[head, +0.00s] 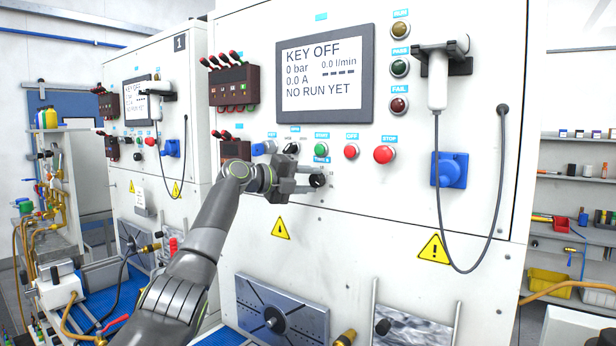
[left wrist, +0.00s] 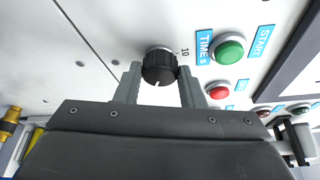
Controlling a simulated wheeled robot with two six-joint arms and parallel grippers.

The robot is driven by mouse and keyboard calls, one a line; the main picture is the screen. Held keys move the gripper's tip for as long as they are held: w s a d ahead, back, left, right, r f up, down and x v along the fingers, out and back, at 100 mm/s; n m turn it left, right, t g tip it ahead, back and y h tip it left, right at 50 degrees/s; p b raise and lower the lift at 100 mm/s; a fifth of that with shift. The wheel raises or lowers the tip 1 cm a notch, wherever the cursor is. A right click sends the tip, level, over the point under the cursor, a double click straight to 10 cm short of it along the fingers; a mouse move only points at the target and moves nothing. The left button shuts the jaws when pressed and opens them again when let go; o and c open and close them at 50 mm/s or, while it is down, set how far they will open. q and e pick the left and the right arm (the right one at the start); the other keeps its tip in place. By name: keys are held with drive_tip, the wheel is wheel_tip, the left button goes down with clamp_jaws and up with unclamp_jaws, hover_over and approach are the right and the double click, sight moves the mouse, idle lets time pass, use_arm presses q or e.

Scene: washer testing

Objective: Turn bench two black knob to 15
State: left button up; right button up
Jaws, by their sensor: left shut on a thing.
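The black knob (head: 317,181) sits on the white front panel of the large bench, under the green START button, beside a blue "TIME s" label. It also shows in the left wrist view (left wrist: 159,66), with a white pointer mark on its rim and a "10" printed beside it. My left gripper (head: 312,179) is at the knob, one finger on each side, shut on it; the fingers also show in the left wrist view (left wrist: 160,82). Part of the dial's scale is hidden by the knob and fingers. My right gripper is not in view.
Above the knob are the green START button (head: 351,151), a red STOP button (head: 383,154) and a display (head: 325,74) reading KEY OFF. A hanging cable (head: 440,215) loops down at the right. Bench 1 (head: 150,190) stands at the left.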

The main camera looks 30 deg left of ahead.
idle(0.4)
use_arm(q)
drive_tip(key=o, duration=1)
drive_tip(key=shift+s+a+f, duration=0.1)
drive_tip(key=shift+s+a, duration=0.1)
drive_tip(key=shift+s, duration=0.05)
drive_tip(key=b+v, duration=0.8)
drive_tip(key=v, duration=0.8)
drive_tip(key=shift+s+r, duration=0.2)
drive_tip(key=shift+s, duration=0.15)
